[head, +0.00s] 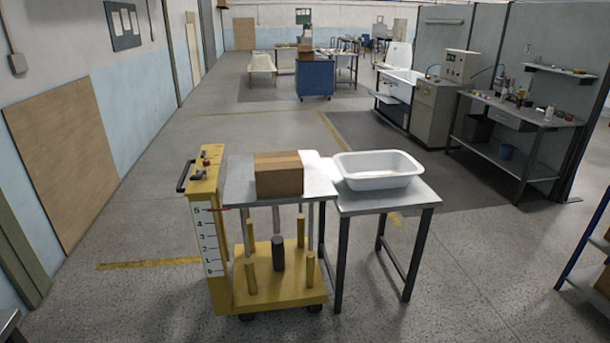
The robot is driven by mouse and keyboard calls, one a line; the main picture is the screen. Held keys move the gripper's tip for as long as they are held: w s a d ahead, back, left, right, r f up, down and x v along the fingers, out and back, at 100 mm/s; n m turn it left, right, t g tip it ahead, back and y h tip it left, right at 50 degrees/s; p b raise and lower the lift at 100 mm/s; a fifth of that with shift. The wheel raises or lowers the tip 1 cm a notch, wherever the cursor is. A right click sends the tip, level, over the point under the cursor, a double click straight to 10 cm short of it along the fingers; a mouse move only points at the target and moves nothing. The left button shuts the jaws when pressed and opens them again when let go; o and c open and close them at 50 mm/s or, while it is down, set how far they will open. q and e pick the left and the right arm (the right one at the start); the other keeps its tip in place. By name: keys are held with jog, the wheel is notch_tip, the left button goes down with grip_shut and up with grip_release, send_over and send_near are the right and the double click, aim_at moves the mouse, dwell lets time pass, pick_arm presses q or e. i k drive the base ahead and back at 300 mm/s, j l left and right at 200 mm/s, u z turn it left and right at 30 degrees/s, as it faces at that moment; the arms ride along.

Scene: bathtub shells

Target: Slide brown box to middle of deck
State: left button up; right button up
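The brown box (279,174) is a closed cardboard carton in the head view. It sits upright on the grey metal deck (238,184) of a yellow lift cart, near the deck's front edge. Bare deck shows to its left, behind it and to its right. Neither of my grippers is in view, and nothing touches the box from outside.
A grey side table (416,195) stands against the deck's right side and carries a white tub (378,170). The cart's yellow control post (206,230) rises at the deck's left. Open floor (150,290) lies left and in front. A workbench (520,120) stands at right.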

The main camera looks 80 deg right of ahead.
aim_at(277, 173)
jog(key=z, duration=2.7)
jog(key=i+l, duration=0.15)
jog(key=i, duration=0.35)
jog(key=i+l+u, duration=0.1)
jog(key=i, duration=0.45)
jog(key=i+l, duration=0.25)
jog(key=i, duration=0.25)
jog(key=i+l+u, duration=0.1)
jog(key=i, duration=0.4)
jog(key=l, duration=0.1)
